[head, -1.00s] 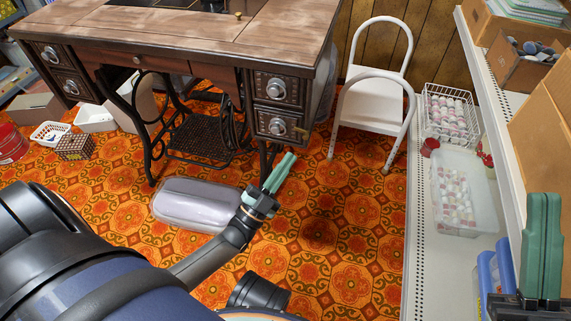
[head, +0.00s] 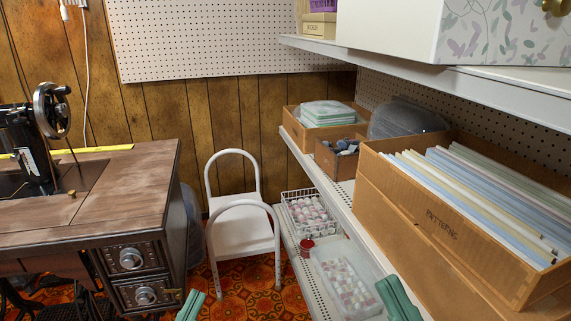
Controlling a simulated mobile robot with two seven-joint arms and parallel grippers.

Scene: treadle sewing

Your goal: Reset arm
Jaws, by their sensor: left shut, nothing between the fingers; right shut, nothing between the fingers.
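My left gripper (head: 191,306) shows at the bottom edge of the head view, left of centre. Only its green fingertips are in view, shut and empty, in front of the sewing table's drawers. My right gripper (head: 399,299) is at the bottom right, also shut and empty, in front of the lower shelf with the clear bin. Both arms behind the fingers are out of view.
The wooden sewing table (head: 125,205) with a black sewing machine (head: 28,150) stands at left. A white step chair (head: 240,228) is in the middle. White shelves (head: 348,222) at right hold a patterns box (head: 440,228), a wire basket (head: 310,212) and a clear bin (head: 347,283). Patterned floor shows (head: 245,303).

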